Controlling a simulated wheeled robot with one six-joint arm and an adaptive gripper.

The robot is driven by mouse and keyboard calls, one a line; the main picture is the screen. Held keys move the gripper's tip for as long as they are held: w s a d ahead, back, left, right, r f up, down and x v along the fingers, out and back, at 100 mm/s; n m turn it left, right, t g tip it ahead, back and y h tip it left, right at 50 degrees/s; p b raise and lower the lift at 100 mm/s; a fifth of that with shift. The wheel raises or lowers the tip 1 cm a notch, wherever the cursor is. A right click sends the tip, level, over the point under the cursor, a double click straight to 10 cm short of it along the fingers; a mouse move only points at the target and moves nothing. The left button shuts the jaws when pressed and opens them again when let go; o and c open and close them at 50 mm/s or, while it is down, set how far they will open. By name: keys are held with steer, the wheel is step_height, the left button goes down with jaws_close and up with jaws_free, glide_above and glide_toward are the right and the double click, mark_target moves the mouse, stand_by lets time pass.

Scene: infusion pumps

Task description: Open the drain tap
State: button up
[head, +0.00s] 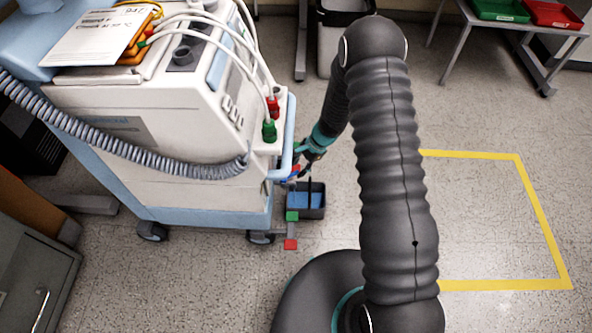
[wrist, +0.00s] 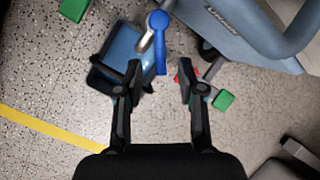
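The drain tap shows in the wrist view as a blue lever handle (wrist: 159,42) on a short metal stem (wrist: 145,41). The lever's lower end lies between and slightly beyond my fingertips in the picture. My gripper (wrist: 160,72) is open, with one finger on each side of the lever's line, and nothing is visibly held. I cannot tell the depth gap to the lever. The tap is hardly distinguishable there.
A dark bucket with a blue inside (head: 312,207) stands on the floor below; it also shows in the wrist view (wrist: 108,78). Green (head: 291,216) and red (head: 290,244) blocks are near it. The machine's blue rail (wrist: 290,32) is close at right. Yellow-taped floor (head: 490,220) is clear.

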steer(key=shift+x, duration=1.2)
jaws_close()
steer(key=m+b, duration=0.1)
steer(key=b, duration=0.1)
steer(key=s+m+t+b, duration=0.1)
steer(key=m+b, duration=0.1)
steer(key=b, duration=0.1)
steer(key=s+m+b, duration=0.1)
steer(key=b, duration=0.2)
steer(key=shift+d+m+t, duration=0.25)
steer(key=shift+m+t, duration=0.15)
jaws_free()
